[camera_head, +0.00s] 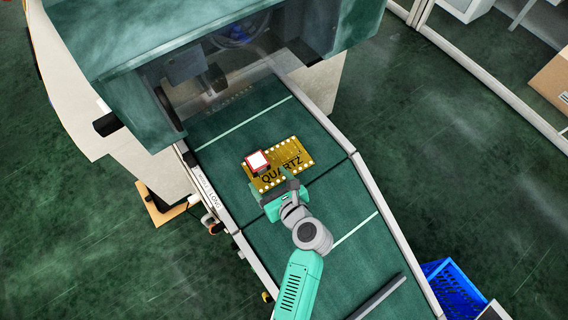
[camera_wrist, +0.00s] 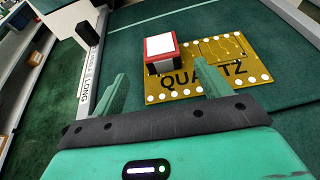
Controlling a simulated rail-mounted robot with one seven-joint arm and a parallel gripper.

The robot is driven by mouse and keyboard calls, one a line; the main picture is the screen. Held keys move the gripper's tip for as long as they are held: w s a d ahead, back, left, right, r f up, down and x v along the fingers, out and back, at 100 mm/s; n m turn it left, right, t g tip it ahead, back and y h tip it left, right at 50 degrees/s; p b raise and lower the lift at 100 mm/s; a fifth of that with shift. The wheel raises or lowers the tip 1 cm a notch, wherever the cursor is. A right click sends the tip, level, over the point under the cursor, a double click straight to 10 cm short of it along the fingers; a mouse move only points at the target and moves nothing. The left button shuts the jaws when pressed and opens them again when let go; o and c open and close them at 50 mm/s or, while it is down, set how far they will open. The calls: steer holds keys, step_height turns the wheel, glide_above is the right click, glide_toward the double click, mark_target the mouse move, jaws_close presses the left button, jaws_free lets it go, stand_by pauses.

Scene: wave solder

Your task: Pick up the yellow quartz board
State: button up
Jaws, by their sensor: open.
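The yellow quartz board (camera_head: 292,157) lies flat on the green conveyor, with "QUARTZ" printed on it and white dots along its edges. A block with a white top and red rim (camera_head: 257,161) stands on its left part. In the wrist view the board (camera_wrist: 225,77) lies ahead and right of centre, with the block (camera_wrist: 160,50) on it. My gripper (camera_head: 285,183) is at the board's near edge in the head view. In the wrist view my gripper (camera_wrist: 160,85) is open and empty, its right finger overlapping the printed letters. I cannot tell whether it touches the board.
The green conveyor (camera_head: 222,178) has raised pale side rails and runs into a machine housing (camera_head: 190,30) at the top. A blue crate (camera_head: 455,290) stands on the floor at lower right. A cardboard box (camera_head: 553,80) is at far right.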

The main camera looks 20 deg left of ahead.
mark_target(260, 166)
steer(key=x, duration=0.2)
steer(key=shift+w+a, duration=0.2)
steer(key=shift+a, duration=0.15)
steer(key=b+x, duration=0.1)
steer(key=x, duration=0.4)
steer(key=shift+w+d+f+b, duration=0.1)
steer(key=shift+w+f+b, duration=0.1)
steer(key=shift+b, duration=0.1)
steer(key=shift+r, duration=0.1)
steer(key=c, duration=1.4)
steer(key=shift+r+p, duration=0.75)
steer(key=shift+r, duration=1.25)
steer(key=s+d, duration=0.1)
steer(key=s, duration=0.4)
steer(key=s+d+p, duration=0.1)
steer(key=s, duration=0.4)
steer(key=s+d+r, duration=0.1)
steer(key=s, duration=0.4)
steer(key=shift+s+d, duration=0.2)
steer(key=shift+s, duration=0.15)
